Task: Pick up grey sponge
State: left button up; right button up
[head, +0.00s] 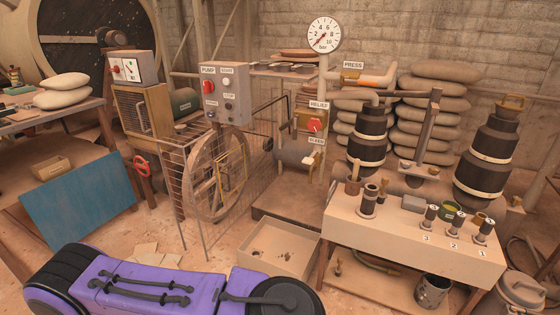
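A small grey block (413,203), which looks like the grey sponge, lies on the light-topped table (378,232) at the right. It is towards the back of the table top, between a dark stepped cylinder (369,200) on its left and a green tin (450,211) on its right. Nothing is seen holding it. Neither of my grippers shows in the head view, so their states and distances from the block are hidden.
Small numbered dark cylinders (453,226) stand near the table's front right. A shallow open box (278,246) sits on the floor to its left. A metal bucket (431,291) and a lidded can (517,292) stand low at the right. A spoked wheel (218,172) stands mid-left.

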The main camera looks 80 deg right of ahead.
aim_at(415, 205)
jog(key=u, duration=0.05)
jog(key=k, duration=1.75)
jog(key=z, duration=0.95)
